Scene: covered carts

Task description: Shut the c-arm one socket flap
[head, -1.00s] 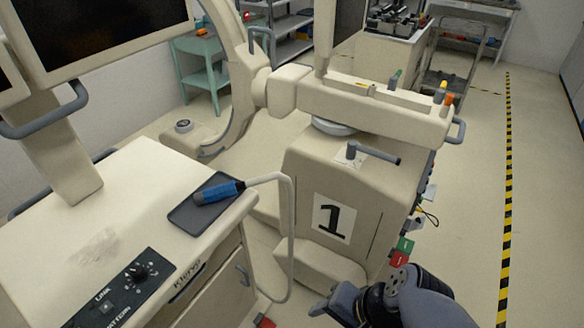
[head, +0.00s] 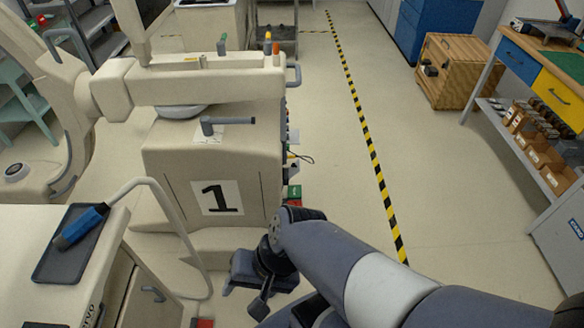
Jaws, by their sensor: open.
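C-arm one (head: 160,165) is a cream machine with a black "1" on a white label, standing left of centre in the head view. Its right side shows edge-on, with small sockets and a dark cable (head: 300,157). A green tab (head: 294,191) and a red piece below it stick out low on that side. I cannot tell which part is the socket flap or how it stands. My gripper (head: 244,296) is low in front of the machine, below the label. It is open and empty, apart from the machine's right side.
A cart with a blue-handled probe (head: 80,227) on a dark tray stands at left front. Clear floor with a striped tape line (head: 365,140) lies right of the machine. A wooden crate (head: 455,70) and a workbench (head: 545,85) stand farther right.

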